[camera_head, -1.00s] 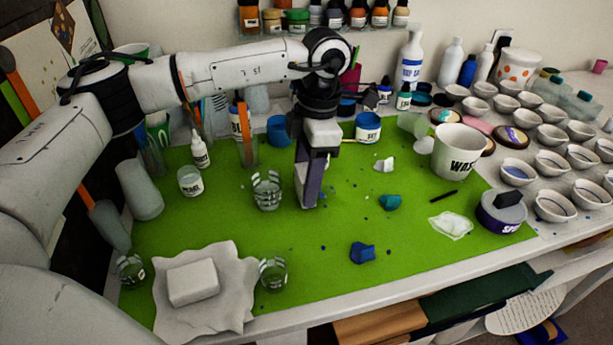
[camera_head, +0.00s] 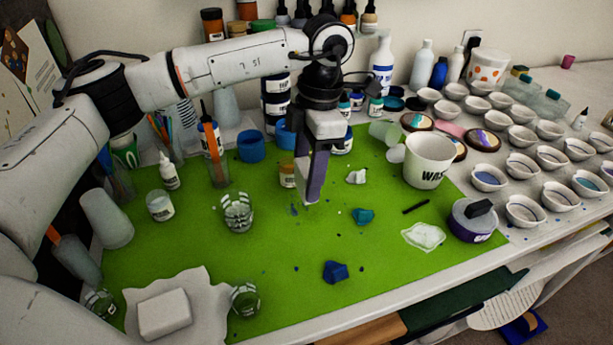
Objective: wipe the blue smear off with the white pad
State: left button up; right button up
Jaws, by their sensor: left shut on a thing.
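My left gripper (camera_head: 312,190) points down over the middle of the green mat (camera_head: 210,265). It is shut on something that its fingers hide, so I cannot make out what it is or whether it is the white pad. A small blue mark (camera_head: 295,209) that looks like a smear lies on the mat just left of the fingertips. I cannot tell whether the fingertips touch the mat. A white block (camera_head: 165,314) lies on a wavy pale sheet (camera_head: 212,312) at the lower left. My right gripper is not in view.
A dark blue lump (camera_head: 335,272) and a teal lump (camera_head: 363,216) lie in front of my gripper. A striped glass (camera_head: 238,214) stands to its left, a jar (camera_head: 288,173) behind it. A white cup (camera_head: 429,161) and several small bowls fill the right. The mat's front middle is mostly clear.

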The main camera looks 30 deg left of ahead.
pick_arm(q)
jog(key=shift+r+p, duration=1.1)
jog(key=shift+r, duration=0.9)
jog(key=shift+f, duration=0.15)
jog(key=shift+f+b, duration=1.05)
jog(key=shift+f, duration=0.45)
jog(key=shift+r+m, duration=0.1)
jog(key=shift+m, duration=0.2)
